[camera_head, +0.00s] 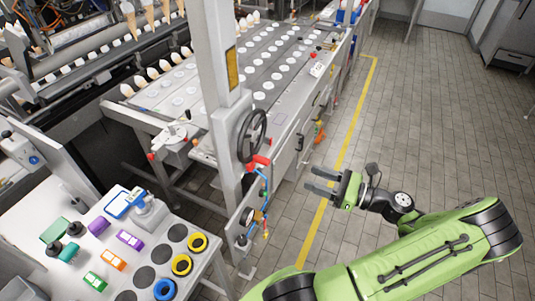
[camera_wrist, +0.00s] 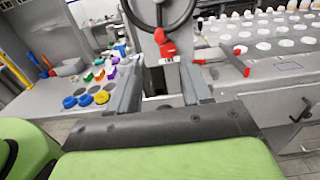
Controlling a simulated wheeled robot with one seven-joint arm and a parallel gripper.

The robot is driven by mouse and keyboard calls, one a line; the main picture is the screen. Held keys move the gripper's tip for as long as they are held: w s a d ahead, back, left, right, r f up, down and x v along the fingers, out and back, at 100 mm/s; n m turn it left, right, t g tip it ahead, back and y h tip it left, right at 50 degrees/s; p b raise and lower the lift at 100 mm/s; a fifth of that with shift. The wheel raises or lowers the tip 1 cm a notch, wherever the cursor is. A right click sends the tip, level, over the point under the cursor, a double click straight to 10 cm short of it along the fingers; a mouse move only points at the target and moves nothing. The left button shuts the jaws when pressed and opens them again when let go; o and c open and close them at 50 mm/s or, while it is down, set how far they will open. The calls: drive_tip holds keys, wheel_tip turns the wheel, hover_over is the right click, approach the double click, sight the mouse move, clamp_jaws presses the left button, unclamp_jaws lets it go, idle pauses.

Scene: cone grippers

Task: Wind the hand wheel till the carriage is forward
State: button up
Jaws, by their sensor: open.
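The hand wheel (camera_head: 251,135) is a dark spoked ring on the side of a grey upright post, with a red piece just below it. In the wrist view the wheel's lower part (camera_wrist: 160,22) shows at the top centre, ahead of my fingers. My gripper (camera_head: 317,182) is open and empty, to the right of the wheel and lower in the head view, apart from it. In the wrist view its two dark fingers (camera_wrist: 158,80) frame the post and the red piece (camera_wrist: 164,42). I cannot tell which part is the carriage.
A perforated machine bed (camera_head: 265,70) with white discs lies behind the post. A bench (camera_head: 140,235) with coloured blocks and rings stands at lower left. Coloured hoses and a gauge (camera_head: 247,216) hang below the wheel. Tiled floor (camera_head: 430,130) is open on the right, beyond a yellow line.

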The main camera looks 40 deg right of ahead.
sight(268, 163)
drive_tip(key=p+x, duration=0.1)
drive_tip(key=x, duration=1.3)
drive_tip(key=shift+w+a+f, duration=0.1)
drive_tip(key=shift+w+f, duration=0.05)
drive_tip(key=shift+w, duration=0.15)
clamp_jaws()
